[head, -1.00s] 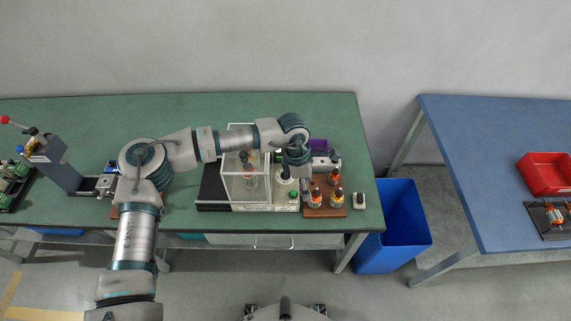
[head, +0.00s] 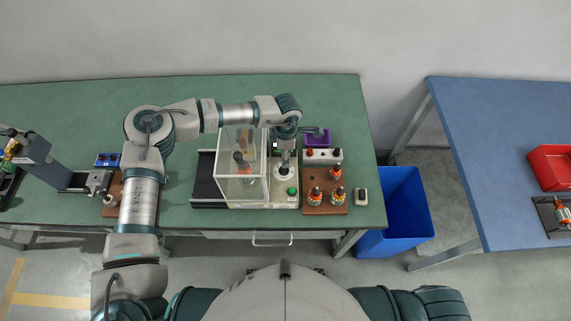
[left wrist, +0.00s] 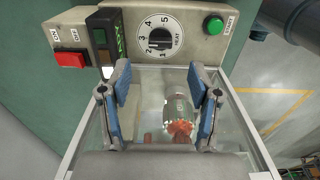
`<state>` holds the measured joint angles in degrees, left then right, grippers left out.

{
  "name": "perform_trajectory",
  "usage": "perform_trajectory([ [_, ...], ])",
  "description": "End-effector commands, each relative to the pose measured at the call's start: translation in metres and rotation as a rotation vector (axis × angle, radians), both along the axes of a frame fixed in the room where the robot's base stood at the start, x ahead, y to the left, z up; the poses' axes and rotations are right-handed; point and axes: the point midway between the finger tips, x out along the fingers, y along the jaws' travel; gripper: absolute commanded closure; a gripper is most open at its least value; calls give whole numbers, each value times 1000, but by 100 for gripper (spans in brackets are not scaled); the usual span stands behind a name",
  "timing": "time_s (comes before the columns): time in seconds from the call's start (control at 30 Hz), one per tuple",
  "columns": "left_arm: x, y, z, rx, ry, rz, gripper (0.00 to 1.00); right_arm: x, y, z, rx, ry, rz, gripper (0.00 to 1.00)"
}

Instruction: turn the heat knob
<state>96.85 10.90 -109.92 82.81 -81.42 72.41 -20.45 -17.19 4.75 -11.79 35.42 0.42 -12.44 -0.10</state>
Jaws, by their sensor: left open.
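The heat knob (left wrist: 160,38) is a black knob on a white numbered dial marked HEAT, on a light panel. In the head view the dial (head: 284,170) is at the right end of the machine with the clear box. My left gripper (left wrist: 158,66) is open, with one blue-padded finger on each side. In the left wrist view its fingertips are just below the dial, with nothing between them. In the head view the left gripper (head: 285,146) hangs at the dial's far side, its fingertips hard to make out. My right gripper is out of view.
The clear box (left wrist: 140,85) holds an armature. A green button (left wrist: 215,25) and a red switch (left wrist: 70,60) flank the dial. A wooden block (head: 325,206) with several armatures stands to the right. A blue bin (head: 400,215) stands on the floor.

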Motion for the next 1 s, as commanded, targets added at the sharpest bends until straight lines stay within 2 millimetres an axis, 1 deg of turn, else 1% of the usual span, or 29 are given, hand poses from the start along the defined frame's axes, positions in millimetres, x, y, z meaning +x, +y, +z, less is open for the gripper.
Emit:
perform_trajectory([
  [0.03,-1,0,-12,0,4,0,38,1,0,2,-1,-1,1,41],
  [0.2,-2,2,-49,-2,3,1,38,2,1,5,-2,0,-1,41],
  [0.3,-1,3,-65,-3,0,1,38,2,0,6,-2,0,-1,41],
  [0.4,-1,3,-77,-4,0,1,38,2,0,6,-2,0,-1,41],
  [0.57,-1,2,-86,-3,0,0,38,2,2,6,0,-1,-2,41],
  [0.8,-1,1,-86,-2,-1,0,38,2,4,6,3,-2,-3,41],
  [0.83,-1,1,-86,-2,-1,0,43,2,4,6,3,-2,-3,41],
  [0.87,-1,1,-86,-2,-1,0,50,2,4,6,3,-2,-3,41],
  [0.9,-1,1,-86,-2,-1,0,60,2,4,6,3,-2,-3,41],
  [0.97,-1,1,-86,-2,-1,0,75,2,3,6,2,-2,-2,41],
  [1.0,0,1,-86,-2,-1,0,85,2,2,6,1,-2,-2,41],
])
